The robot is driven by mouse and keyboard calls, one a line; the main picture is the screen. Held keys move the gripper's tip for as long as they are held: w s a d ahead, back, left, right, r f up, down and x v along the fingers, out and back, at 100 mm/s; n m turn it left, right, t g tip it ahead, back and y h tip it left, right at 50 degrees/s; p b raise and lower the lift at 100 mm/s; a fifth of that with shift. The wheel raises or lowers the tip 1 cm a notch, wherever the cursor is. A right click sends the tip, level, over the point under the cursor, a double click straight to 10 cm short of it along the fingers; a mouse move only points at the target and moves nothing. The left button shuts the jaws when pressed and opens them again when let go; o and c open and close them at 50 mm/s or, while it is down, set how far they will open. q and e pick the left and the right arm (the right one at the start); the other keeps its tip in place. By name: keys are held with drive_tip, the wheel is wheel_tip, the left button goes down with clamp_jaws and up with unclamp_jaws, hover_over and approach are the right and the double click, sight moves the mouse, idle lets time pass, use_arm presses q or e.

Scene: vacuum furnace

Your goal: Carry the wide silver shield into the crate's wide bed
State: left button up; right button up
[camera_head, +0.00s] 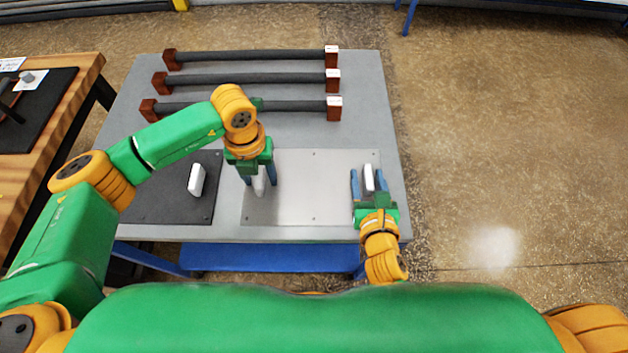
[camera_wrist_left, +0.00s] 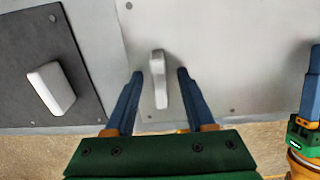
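The wide silver shield (camera_head: 313,197) lies flat on the grey table, with a white handle near each end. My left gripper (camera_head: 260,184) is open with its fingers on either side of the shield's left handle (camera_head: 259,181). The left wrist view shows this handle (camera_wrist_left: 158,78) between the open fingers (camera_wrist_left: 160,85), with gaps on both sides. My right gripper (camera_head: 367,177) is open around the shield's right handle (camera_head: 368,177), fingers apart from it. No crate is recognisable in these views.
Several dark rods (camera_head: 250,80) between red-brown blocks lie across the table's back. A wooden table (camera_head: 75,110) stands at the left. The floor at the right is clear.

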use_arm(q)
clamp_jaws()
use_arm(e)
clamp_jaws()
idle(0.9)
